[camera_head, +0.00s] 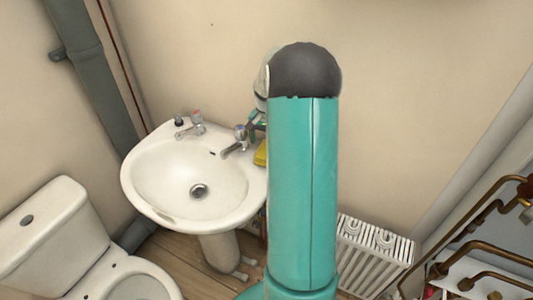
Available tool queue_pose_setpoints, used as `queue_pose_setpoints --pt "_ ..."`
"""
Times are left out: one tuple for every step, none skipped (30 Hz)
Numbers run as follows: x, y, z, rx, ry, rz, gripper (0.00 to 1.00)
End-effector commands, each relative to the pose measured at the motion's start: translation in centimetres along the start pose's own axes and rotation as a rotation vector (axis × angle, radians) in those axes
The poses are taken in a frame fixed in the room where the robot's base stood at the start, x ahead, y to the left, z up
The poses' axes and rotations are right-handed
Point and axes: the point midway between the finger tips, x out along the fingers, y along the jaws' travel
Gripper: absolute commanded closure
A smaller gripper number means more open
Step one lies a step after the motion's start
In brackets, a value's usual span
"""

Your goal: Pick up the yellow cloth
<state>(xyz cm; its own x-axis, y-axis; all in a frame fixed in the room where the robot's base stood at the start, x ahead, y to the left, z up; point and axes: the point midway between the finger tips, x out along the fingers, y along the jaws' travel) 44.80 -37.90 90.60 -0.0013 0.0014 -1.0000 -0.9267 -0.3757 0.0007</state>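The yellow cloth (260,153) shows as a small patch on the right rim of the white sink (150,163), just right of a tap. My teal arm hides the rest of it. My gripper (256,124) shows only in part, past the left edge of my arm, close above the cloth and beside the tap. Its fingers are mostly hidden, so I cannot tell whether they are open or touch the cloth.
Two metal taps, the left (190,127) and the right (236,143), stand on the sink's back edge. A white toilet (62,230) is at lower left. A white radiator (372,255) and copper pipes (490,215) are at right. The wall is close behind the sink.

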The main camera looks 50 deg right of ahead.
Motion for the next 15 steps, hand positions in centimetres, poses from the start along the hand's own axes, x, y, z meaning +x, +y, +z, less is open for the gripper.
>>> queue_pose_setpoints --pt "0.3 0.0 0.0 0.000 0.000 0.000 0.15" --pt "0.5 -0.1 0.0 0.000 0.000 0.000 0.15" --pt "0.8 -0.1 0.0 0.000 0.000 0.001 0.15" --pt "1.2 -0.1 0.0 0.000 -0.001 0.001 0.15" --pt "1.7 -0.2 0.0 0.000 -0.002 0.001 0.15" --pt "2.3 -0.2 0.0 0.000 -0.003 0.001 0.15" --pt "2.8 -0.3 0.0 0.000 -0.002 0.000 0.15" --pt "3.3 -0.3 0.0 0.000 -0.002 0.000 0.15" --pt "3.9 -0.3 0.0 0.000 -0.002 0.001 0.15" --pt "4.3 -0.3 0.0 0.000 -0.001 0.001 0.15" --pt "4.6 -0.3 -0.1 0.000 0.000 0.000 0.15" --pt "4.9 -0.3 -0.1 0.001 0.000 0.000 0.15" --pt "5.1 -0.3 -0.1 0.001 0.000 0.000 0.15" --pt "5.2 -0.3 0.0 0.001 0.000 0.000 0.15" --pt "5.2 -0.3 -0.1 0.001 0.001 -0.001 0.15"
